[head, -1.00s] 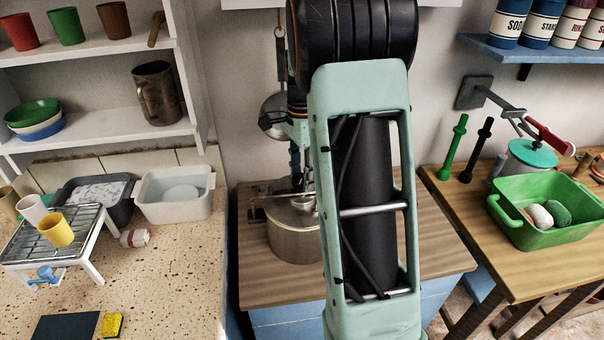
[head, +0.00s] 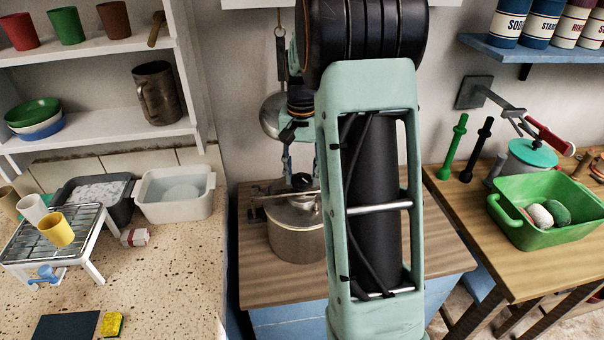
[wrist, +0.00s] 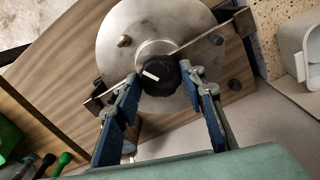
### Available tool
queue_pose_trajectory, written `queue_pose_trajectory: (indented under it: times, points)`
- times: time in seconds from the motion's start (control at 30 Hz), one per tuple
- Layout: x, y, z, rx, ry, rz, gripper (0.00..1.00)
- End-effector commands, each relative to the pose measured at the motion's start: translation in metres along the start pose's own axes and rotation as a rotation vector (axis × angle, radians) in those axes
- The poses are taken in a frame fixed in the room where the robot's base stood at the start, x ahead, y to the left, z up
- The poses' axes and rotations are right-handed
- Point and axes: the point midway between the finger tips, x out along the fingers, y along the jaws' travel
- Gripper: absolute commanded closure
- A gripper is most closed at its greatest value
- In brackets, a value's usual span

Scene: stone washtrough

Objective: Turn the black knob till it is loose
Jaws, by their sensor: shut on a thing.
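The black knob (wrist: 162,74) with a white mark sits in the middle of the round metal lid (wrist: 122,42) of a steel pot (head: 297,242). In the wrist view my gripper (wrist: 160,80) has its two blue-padded fingers on either side of the knob, shut on it. In the head view the knob (head: 301,181) is small and lies just below my gripper (head: 302,168). My arm hides the pot's right side there. A thin metal bar crosses the lid under the knob.
The pot stands on a wooden-topped cabinet (head: 262,289). A speckled counter (head: 160,285) with a white basin (head: 146,205) is at left. A table with a green tub (head: 540,232) is at right. A ladle hangs behind my wrist.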

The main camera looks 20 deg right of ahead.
Motion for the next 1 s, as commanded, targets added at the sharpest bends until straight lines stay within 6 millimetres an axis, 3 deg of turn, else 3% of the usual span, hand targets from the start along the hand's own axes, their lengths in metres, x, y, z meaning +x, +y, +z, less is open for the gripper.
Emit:
queue_pose_trajectory:
  times: [1.0]
  points:
    - [-0.0008, 0.0004, -0.0004, -0.963, 0.001, 0.0, 0.87]
